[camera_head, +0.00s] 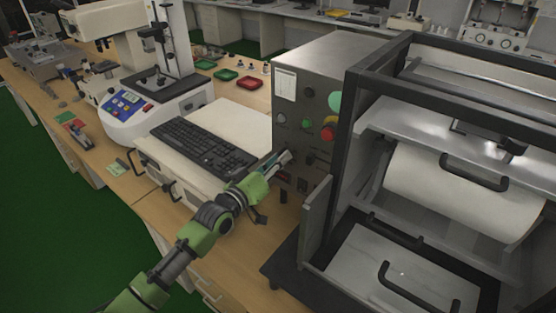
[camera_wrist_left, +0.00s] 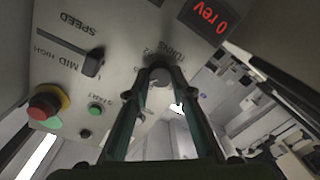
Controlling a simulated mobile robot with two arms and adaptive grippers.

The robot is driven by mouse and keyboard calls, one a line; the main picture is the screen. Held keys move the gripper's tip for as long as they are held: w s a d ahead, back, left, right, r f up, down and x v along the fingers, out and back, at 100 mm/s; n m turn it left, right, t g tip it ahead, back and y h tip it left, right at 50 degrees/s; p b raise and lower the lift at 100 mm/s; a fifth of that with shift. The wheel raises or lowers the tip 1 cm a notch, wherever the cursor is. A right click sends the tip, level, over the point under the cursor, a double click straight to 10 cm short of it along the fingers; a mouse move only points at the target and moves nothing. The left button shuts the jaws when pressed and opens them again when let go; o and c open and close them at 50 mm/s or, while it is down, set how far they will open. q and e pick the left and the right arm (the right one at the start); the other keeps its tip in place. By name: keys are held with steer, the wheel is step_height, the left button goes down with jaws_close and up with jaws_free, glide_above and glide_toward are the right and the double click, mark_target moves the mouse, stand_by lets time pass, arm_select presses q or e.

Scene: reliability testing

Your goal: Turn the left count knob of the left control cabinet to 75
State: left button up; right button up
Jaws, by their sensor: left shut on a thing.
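The grey control cabinet (camera_head: 313,62) stands right of centre in the head view. My left gripper (camera_head: 285,158) reaches its front panel from the left. In the left wrist view, the fingertips (camera_wrist_left: 160,76) are closed around a dark round knob (camera_wrist_left: 159,78) below the partly covered "TURNS" label. The red display (camera_wrist_left: 211,15) beside it reads "0 rev", upside down in this view. The gripper hides the knob in the head view. My right gripper is in neither view.
A black-framed machine (camera_head: 352,130) stands close on the right. A keyboard (camera_head: 205,147) lies left of the gripper.

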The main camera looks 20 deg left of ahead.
arm_select(q)
steer(key=m, duration=0.4)
steer(key=shift+m, duration=0.3)
steer(key=shift+f, duration=0.1)
stand_by(0.4)
steer(key=o, duration=1.1)
steer(key=v, duration=1.2)
steer(key=shift+f, duration=0.1)
